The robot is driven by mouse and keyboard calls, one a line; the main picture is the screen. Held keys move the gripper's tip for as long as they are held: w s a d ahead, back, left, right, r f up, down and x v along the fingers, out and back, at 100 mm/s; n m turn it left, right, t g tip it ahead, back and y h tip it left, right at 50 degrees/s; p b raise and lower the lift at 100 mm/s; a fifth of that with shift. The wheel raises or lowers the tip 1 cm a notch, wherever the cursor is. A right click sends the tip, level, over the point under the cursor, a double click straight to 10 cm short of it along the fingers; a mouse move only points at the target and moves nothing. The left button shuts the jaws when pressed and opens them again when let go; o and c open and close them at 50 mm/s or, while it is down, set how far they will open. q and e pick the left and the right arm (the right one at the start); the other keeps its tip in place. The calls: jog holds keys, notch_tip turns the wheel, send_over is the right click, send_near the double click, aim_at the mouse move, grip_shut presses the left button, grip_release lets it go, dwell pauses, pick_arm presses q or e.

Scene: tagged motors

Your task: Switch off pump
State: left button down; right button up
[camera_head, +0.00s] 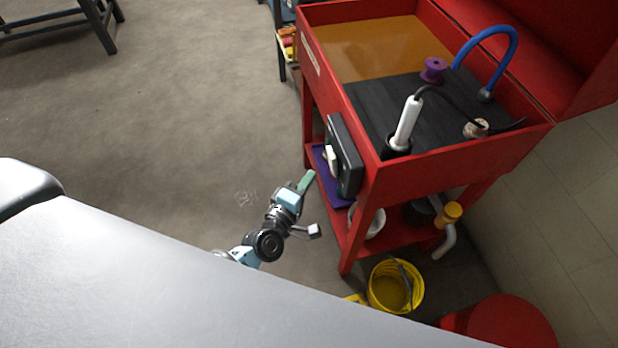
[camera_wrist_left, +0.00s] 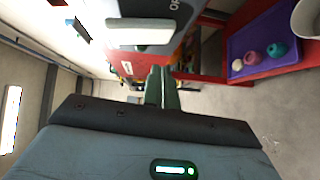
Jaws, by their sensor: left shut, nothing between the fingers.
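A black switch box (camera_head: 344,158) is mounted on the near side of the red parts washer (camera_head: 440,152). It has a white switch lever (camera_head: 331,158). In the left wrist view the lever (camera_wrist_left: 142,33) is large at the top, with part of a white label on the box (camera_wrist_left: 180,22) beside it. My left gripper (camera_head: 306,182) has its green fingers shut and empty, just left of and below the box in the head view. In the wrist view its fingertips (camera_wrist_left: 162,75) are below the lever, with a visible gap. My right gripper is not in view.
The washer basin holds a white brush-like tool (camera_head: 406,122), a purple spool (camera_head: 433,70) and a blue hose (camera_head: 490,42). A purple tray (camera_wrist_left: 262,46) sits on the lower shelf. A yellow bucket (camera_head: 394,286) stands on the floor.

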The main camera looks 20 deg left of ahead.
pick_arm(q)
jog(key=f+b+v, duration=0.1)
jog(key=f+v, duration=0.1)
jog(key=v, duration=0.8)
jog(key=shift+s+a, duration=0.15)
jog(key=shift+s, duration=0.05)
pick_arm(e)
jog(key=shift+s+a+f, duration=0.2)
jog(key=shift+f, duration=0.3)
pick_arm(q)
jog(key=s+a+m+g+p, duration=0.2)
jog(key=s+m+g+p, duration=0.2)
jog(key=s+m, duration=0.4)
jog(key=s+a+m+g+y+p, duration=0.1)
jog(key=s+m+g+p, duration=0.3)
jog(key=s+m, duration=0.5)
jog(key=s+a, duration=0.1)
jog(key=s, duration=0.6)
jog(key=shift+s+p, duration=0.2)
jog(key=shift+p, duration=0.1)
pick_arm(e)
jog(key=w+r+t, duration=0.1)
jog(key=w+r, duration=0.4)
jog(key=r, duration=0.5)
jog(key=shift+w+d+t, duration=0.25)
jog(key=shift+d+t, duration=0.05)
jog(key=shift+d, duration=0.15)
